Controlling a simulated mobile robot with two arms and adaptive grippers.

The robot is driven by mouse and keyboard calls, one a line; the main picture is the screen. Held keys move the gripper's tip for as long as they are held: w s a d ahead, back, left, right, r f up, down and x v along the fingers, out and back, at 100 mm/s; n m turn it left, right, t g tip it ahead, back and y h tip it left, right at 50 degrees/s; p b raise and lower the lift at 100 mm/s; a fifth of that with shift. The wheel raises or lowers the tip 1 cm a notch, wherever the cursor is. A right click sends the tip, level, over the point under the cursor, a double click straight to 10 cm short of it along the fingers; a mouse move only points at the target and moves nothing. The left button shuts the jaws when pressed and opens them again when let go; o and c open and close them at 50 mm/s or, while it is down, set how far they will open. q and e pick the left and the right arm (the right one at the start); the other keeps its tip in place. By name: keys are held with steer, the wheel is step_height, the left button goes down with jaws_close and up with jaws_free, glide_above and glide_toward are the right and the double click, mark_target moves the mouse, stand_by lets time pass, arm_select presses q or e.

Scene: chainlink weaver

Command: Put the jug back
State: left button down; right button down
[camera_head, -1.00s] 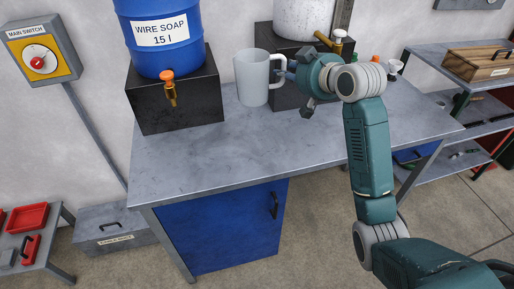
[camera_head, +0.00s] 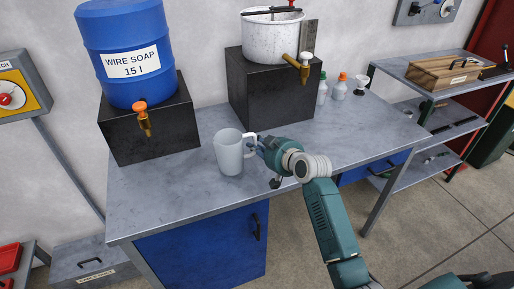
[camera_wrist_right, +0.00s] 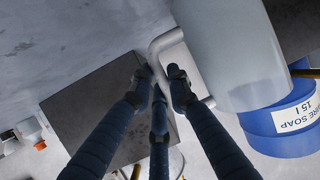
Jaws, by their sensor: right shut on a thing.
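The jug (camera_head: 229,154) is pale grey-white with a handle on its right side. In the head view it is upright at the middle of the grey workbench (camera_head: 180,200); I cannot tell whether its base touches the top. My right gripper (camera_head: 259,147) is shut on the jug's handle, from the right. In the right wrist view the jug (camera_wrist_right: 232,50) fills the upper right, and the fingers of the right gripper (camera_wrist_right: 161,84) close around the handle (camera_wrist_right: 160,44). The left gripper is not in view.
A blue soap barrel (camera_head: 125,50) with an orange tap stands on a black block (camera_head: 150,130) at the left. A white pot (camera_head: 271,38) with a brass tap stands on another black block (camera_head: 275,95). Small bottles (camera_head: 340,87) stand at the bench's back right. The bench front left is clear.

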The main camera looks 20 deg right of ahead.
steer(key=shift+f, duration=0.8)
steer(key=shift+f, duration=0.15)
steer(key=c, duration=1.7)
jaws_free()
steer(key=shift+o, duration=0.2)
steer(key=shift+r, duration=0.2)
steer(key=b+v, duration=0.1)
steer(key=v, duration=1.1)
